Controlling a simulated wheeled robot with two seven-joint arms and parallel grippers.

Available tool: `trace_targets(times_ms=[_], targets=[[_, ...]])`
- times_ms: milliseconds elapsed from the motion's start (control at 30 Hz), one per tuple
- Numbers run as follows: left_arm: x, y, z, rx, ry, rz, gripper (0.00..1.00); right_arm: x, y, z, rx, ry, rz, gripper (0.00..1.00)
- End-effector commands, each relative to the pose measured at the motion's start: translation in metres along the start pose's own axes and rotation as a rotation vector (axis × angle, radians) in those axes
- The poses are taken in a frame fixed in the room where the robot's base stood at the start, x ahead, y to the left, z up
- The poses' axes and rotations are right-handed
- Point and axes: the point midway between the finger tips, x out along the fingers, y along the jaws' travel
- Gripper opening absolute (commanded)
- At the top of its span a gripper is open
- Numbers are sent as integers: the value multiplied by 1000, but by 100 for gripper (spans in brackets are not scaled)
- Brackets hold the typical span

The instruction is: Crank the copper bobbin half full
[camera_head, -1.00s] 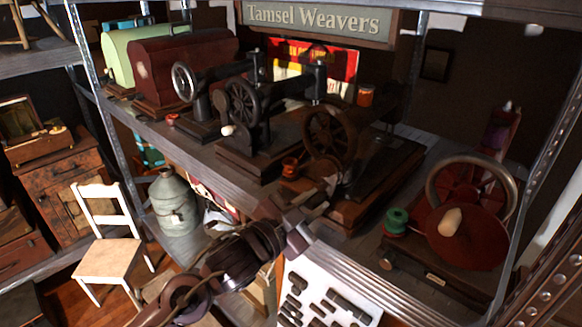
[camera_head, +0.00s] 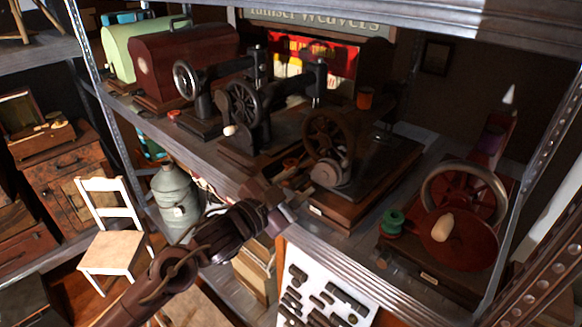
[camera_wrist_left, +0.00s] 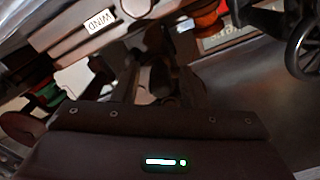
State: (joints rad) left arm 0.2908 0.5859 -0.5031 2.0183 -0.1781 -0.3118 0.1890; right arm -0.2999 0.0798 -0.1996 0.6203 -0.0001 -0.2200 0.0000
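A small copper-orange bobbin (camera_head: 290,163) is on the shelf just left of the middle crank machine (camera_head: 330,140). An orange-red spool-like thing (camera_wrist_left: 205,15) shows at the top of the left wrist view; I cannot tell if it is the same one. The machine's wooden base carries a small label (camera_head: 315,210); a "WIND" label (camera_wrist_left: 98,22) reads in the left wrist view. My left gripper (camera_head: 280,190) is at the shelf's front edge, just below and left of that base. Its fingers are dark and blurred (camera_wrist_left: 160,85), so their opening is unclear. My right gripper is out of view.
A red wheel device with a wooden knob (camera_head: 442,228) and a green spool (camera_head: 393,221) stand at the right. Black sewing machines (camera_head: 245,105) stand left of the middle one. A perforated metal post (camera_head: 535,140) rises at the right. A white chair (camera_head: 112,245) stands below.

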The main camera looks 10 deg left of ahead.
Motion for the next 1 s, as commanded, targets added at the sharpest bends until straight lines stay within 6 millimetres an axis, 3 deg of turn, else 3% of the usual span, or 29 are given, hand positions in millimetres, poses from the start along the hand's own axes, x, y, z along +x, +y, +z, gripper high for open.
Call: trace_targets(times_ms=[567, 1000], targets=[[-1, 0, -1, 0, 2, -1, 49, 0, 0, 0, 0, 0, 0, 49], [-35, 0, 0, 0, -1, 0, 49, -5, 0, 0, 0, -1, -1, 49]])
